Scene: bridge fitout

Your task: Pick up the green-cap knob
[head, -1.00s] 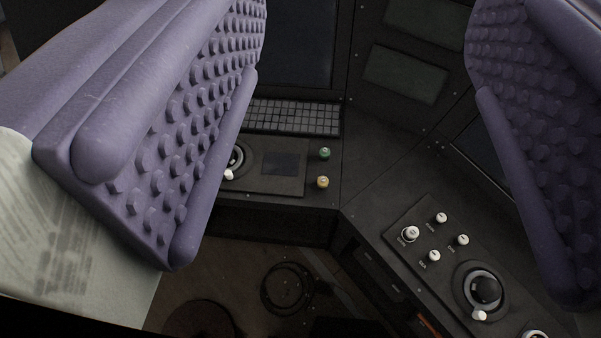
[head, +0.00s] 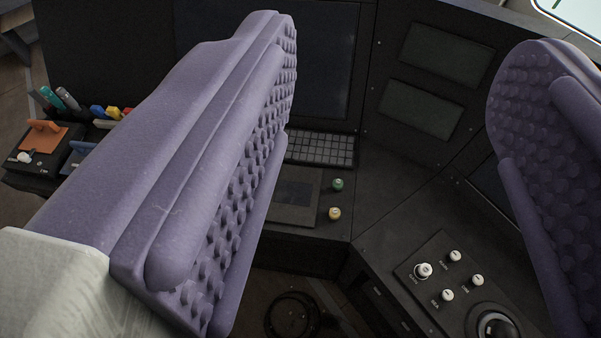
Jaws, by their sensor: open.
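The green-cap knob (head: 337,185) is small and stands on the dark console, right of the flat pad panel, in the head view. A yellow-cap knob (head: 334,213) stands just in front of it. My gripper (head: 385,190) is open, its two purple studded fingers wide apart at the left and right of the picture. The green-cap knob shows in the gap between the fingers, nearer the left one, and lies well beyond them. Nothing is between the fingers. The left finger hides part of the console.
A keyboard (head: 320,149) lies behind the knobs, below a dark screen (head: 310,60). Several white knobs (head: 447,294) and a trackball (head: 497,327) are on the right console. A tool tray (head: 40,160) with pens and an orange-handled item is at the far left. The console around the green-cap knob is fairly clear.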

